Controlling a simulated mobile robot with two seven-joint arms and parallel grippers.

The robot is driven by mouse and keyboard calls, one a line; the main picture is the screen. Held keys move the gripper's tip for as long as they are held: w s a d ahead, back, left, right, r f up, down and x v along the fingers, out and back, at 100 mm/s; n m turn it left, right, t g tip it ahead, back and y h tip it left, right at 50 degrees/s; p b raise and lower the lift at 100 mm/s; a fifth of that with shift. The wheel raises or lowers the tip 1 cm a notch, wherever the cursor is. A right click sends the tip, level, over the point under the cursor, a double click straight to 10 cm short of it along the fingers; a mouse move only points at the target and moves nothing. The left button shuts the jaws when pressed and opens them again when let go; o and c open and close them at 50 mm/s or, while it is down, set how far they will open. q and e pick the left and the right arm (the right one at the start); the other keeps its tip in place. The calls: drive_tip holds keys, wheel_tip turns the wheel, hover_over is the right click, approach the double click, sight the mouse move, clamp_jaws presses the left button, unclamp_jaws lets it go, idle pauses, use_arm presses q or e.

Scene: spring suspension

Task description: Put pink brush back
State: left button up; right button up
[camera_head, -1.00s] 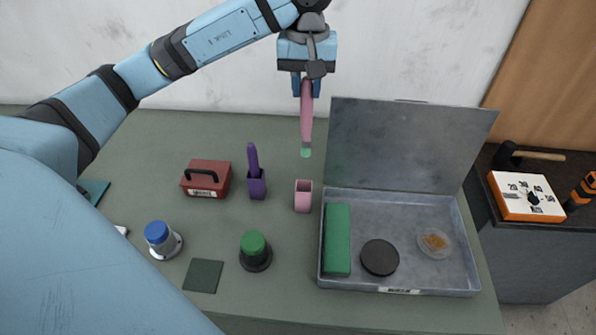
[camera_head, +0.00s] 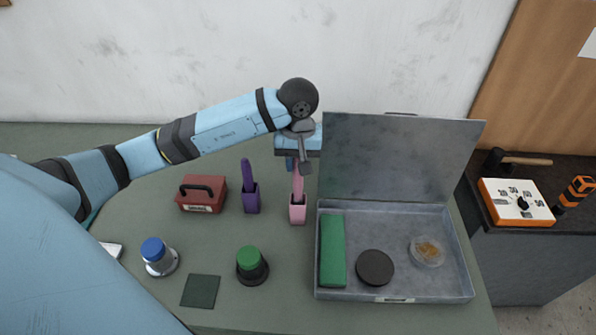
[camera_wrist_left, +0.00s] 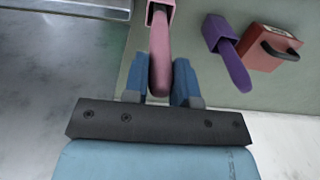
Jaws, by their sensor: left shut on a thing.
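The pink brush (camera_head: 298,180) stands upright with its lower end inside the pink holder (camera_head: 298,213) on the table. My left gripper (camera_head: 297,165) is shut on the upper part of the pink brush, above the holder. In the left wrist view the brush (camera_wrist_left: 160,55) lies between the blue fingers (camera_wrist_left: 160,85), and its far end goes into the pink holder (camera_wrist_left: 161,6). The brush tip is hidden in the holder. My right gripper is not in view.
A purple brush in a purple holder (camera_head: 251,200) stands just left, with a red toolbox (camera_head: 202,194) beyond. An open grey metal case (camera_head: 395,292) with raised lid (camera_head: 400,155) is close on the right. A green-topped jar (camera_head: 251,265) stands in front.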

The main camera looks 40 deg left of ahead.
sight(298, 174)
use_arm(q)
wheel_tip(298, 174, down, 4)
drive_tip(key=shift+r+p, duration=0.1)
drive_tip(key=shift+p, duration=0.25)
drive_tip(key=shift+f+b, duration=0.35)
drive_tip(key=shift+b, duration=0.05)
drive_tip(key=o, duration=0.9)
drive_tip(key=shift+r, duration=0.1)
drive_tip(key=shift+o, duration=0.2)
drive_tip(key=shift+r, duration=0.1)
drive_tip(key=shift+r+p, duration=0.25)
drive_tip(key=shift+p, duration=0.25)
wheel_tip(298, 174, up, 10)
drive_tip(key=b, duration=0.2)
drive_tip(key=shift+w+r+b, duration=0.1)
drive_tip(key=shift+r+b, duration=0.15)
drive_tip(key=shift+b, duration=0.15)
drive_tip(key=shift+r, duration=0.6)
